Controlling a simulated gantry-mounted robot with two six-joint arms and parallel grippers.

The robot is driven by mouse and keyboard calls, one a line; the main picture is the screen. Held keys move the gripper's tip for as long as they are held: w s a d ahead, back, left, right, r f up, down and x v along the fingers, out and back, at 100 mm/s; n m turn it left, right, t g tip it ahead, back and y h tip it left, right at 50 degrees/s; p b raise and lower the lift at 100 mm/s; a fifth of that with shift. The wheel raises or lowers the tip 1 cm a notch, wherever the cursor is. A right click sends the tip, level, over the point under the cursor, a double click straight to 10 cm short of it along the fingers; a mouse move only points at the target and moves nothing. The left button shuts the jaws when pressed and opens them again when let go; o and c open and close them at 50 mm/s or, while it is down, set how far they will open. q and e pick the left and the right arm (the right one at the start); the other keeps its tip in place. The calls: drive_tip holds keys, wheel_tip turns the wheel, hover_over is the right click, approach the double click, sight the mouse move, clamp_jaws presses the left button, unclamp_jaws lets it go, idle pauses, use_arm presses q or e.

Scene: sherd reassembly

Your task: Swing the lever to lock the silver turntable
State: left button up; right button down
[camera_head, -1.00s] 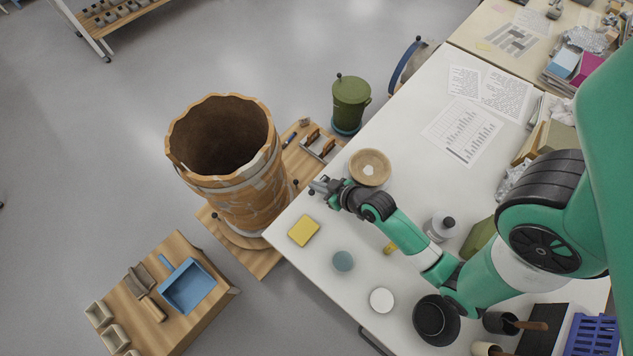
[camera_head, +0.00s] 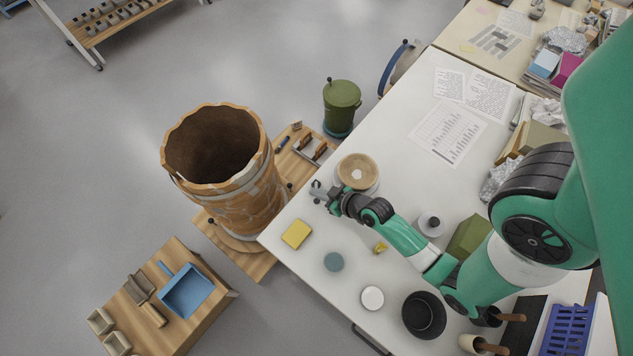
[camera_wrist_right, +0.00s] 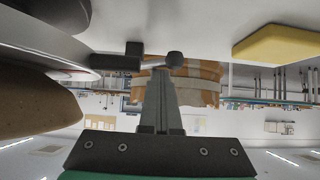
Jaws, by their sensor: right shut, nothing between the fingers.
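The silver turntable (camera_wrist_right: 45,50) fills the upper left of the right wrist view, which shows the room upside down. A tan bowl-like vessel (camera_head: 357,172) sits on it on the white table; its brown side shows in the wrist view (camera_wrist_right: 35,108). My left gripper is not in view.
A yellow sponge (camera_head: 297,234) lies near the table's edge. A large orange jar (camera_head: 225,170) stands on a wooden base beyond the edge. Papers (camera_head: 448,130) lie behind.

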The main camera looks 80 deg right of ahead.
drive_tip(key=shift+s+d, duration=0.15)
drive_tip(key=shift+s, duration=0.2)
drive_tip(key=shift+w, duration=0.3)
drive_tip(key=shift+w+d, duration=0.2)
drive_tip(key=shift+w, duration=0.5)
